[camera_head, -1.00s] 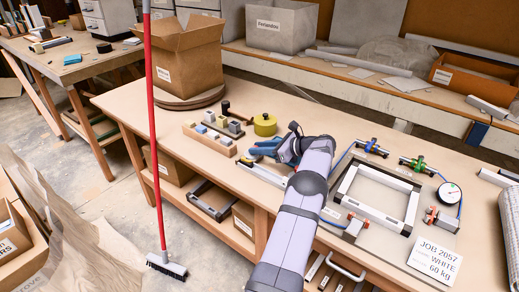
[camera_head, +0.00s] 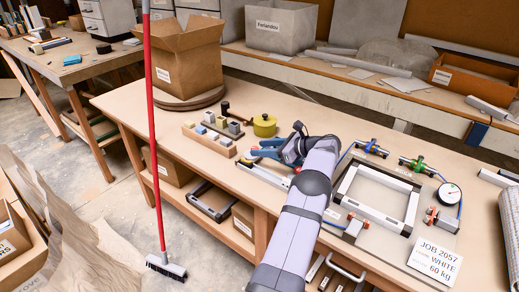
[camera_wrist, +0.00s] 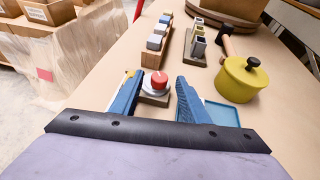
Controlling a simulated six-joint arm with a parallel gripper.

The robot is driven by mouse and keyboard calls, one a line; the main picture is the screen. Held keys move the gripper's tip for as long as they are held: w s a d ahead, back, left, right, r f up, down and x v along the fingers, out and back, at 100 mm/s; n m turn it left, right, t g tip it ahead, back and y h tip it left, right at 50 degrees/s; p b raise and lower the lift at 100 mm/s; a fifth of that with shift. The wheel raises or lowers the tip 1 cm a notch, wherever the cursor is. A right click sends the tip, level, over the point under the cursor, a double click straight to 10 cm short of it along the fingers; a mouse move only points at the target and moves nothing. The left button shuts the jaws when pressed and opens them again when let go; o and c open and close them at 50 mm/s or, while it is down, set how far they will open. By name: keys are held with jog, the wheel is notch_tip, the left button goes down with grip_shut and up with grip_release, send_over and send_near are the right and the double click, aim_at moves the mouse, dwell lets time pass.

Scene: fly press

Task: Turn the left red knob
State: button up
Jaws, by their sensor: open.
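A round red knob (camera_wrist: 159,80) on a pale round base sits on a small block in the wrist view. It stands between the two blue fingers of my gripper (camera_wrist: 156,85). The fingers are open, one on each side of it, and I cannot tell whether either touches it. In the head view my gripper (camera_head: 265,149) is low over the bench, and I cannot make out this knob there. Two other small red parts show in the head view, one at the frame's near left corner (camera_head: 351,217) and one at its right (camera_head: 431,214).
A yellow-green pot (camera_wrist: 243,78) stands to the right of the fingers in the wrist view. Racks of small blocks (camera_head: 210,139) lie beyond my gripper. A white clamping frame (camera_head: 378,197) and a dial gauge (camera_head: 448,193) are to the right. A red-handled broom (camera_head: 154,130) stands in front of the bench.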

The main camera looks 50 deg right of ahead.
jog(key=shift+v, duration=2.8)
jog(key=shift+o, duration=0.2)
